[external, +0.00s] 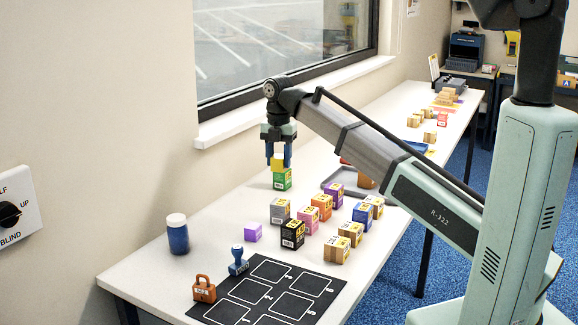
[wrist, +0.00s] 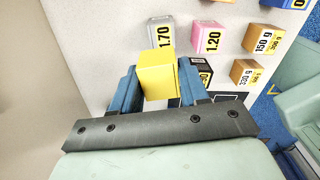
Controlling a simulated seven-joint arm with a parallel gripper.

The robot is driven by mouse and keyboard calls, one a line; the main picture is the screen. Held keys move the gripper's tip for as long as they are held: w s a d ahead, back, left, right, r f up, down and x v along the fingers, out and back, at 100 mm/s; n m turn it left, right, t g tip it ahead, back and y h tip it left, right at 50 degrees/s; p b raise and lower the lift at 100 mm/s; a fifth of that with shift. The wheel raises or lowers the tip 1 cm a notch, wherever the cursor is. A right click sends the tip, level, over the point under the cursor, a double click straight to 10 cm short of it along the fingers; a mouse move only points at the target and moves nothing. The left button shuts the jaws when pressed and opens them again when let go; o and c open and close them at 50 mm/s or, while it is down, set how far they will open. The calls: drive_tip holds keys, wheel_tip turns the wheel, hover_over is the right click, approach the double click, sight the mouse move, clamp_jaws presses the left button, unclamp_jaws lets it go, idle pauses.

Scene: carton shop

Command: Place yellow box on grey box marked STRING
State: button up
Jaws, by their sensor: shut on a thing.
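My gripper (external: 279,157) points down over the left side of the white table, its blue fingers shut on a small yellow box (external: 278,163). The yellow box also shows between the fingers in the wrist view (wrist: 158,74). In the external view a green box (external: 282,180) appears directly below the yellow box; I cannot tell whether they touch. A grey box (external: 280,211) stands on the table, nearer the camera than the green box. In the wrist view a grey box (wrist: 160,31) shows "1.70" just beyond the yellow one. I cannot read STRING on it.
Close to the grey box stand a black box (external: 292,235), a pink box (external: 308,219), an orange box (external: 321,206) and a small purple block (external: 253,232). A blue jar (external: 177,236), stamp (external: 238,262), orange padlock (external: 204,290) and black mat (external: 290,283) are nearer.

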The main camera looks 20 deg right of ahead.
sight(280, 202)
drive_tip(key=shift+s+d+m, duration=0.15)
drive_tip(key=shift+m, duration=1.05)
drive_tip(key=shift+f, duration=5)
drive_tip(key=shift+f, duration=0.15)
drive_tip(key=o, duration=1)
drive_tip(key=shift+o, duration=0.2)
wheel_tip(280, 202, up, 12)
drive_tip(key=shift+r, duration=0.2)
